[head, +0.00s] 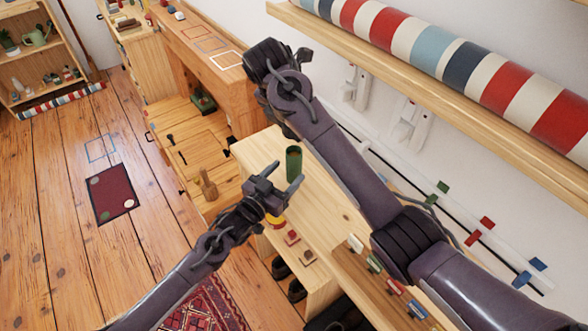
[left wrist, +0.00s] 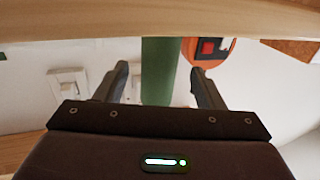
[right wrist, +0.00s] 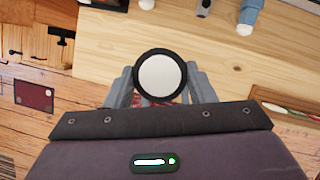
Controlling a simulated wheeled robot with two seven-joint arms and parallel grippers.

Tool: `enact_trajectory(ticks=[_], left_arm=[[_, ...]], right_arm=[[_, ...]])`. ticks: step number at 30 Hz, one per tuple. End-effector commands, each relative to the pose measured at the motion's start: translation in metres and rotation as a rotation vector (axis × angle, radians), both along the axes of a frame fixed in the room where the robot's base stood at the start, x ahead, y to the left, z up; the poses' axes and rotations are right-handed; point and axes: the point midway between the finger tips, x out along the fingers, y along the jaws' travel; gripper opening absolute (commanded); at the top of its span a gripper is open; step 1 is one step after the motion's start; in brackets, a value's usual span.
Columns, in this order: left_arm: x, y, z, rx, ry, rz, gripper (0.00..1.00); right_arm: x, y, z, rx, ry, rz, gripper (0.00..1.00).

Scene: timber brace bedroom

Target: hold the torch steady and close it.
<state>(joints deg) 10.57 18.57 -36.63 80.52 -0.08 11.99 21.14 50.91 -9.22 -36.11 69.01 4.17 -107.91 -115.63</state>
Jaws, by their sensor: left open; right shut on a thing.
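The torch is in two parts. Its green body (head: 293,164) stands upright on the pale wooden bench, with a dark open top. In the left wrist view the green body (left wrist: 161,75) shows between the fingers of my left gripper (head: 284,177), which is open, with gaps on both sides. Whether the body is fully inside the jaws I cannot tell. My right gripper (right wrist: 160,92) is shut on the torch head (right wrist: 160,77), a white disc in a black ring. In the head view the right gripper is high above and left of the body, its fingers mostly hidden.
The pale bench (head: 330,215) has free room right of the body. A wall shelf (head: 450,100) with a striped roll (head: 440,60) hangs above. A wooden desk (head: 195,50) stands behind at left.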

Motion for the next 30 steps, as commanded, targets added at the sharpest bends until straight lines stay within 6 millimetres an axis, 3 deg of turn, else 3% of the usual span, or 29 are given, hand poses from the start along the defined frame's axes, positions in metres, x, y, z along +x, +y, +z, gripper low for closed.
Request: enact_trajectory(ticks=[3, 9, 20, 30], left_arm=[[0.016, -0.012, 0.001, -0.001, -0.001, -0.001, 0.62], [0.031, -0.022, 0.000, 0.000, 0.000, -0.001, 0.62], [0.033, -0.025, 0.000, 0.001, 0.001, -0.001, 0.62], [0.033, -0.024, 0.000, 0.001, 0.001, -0.001, 0.19]], right_arm=[[0.000, 0.000, 0.000, 0.000, 0.000, 0.000, 0.28], [0.000, 0.000, 0.000, 0.000, 0.000, 0.000, 0.28], [0.000, 0.000, 0.000, 0.000, 0.000, 0.000, 0.28], [0.000, 0.000, 0.000, 0.000, 0.000, 0.000, 0.28]])
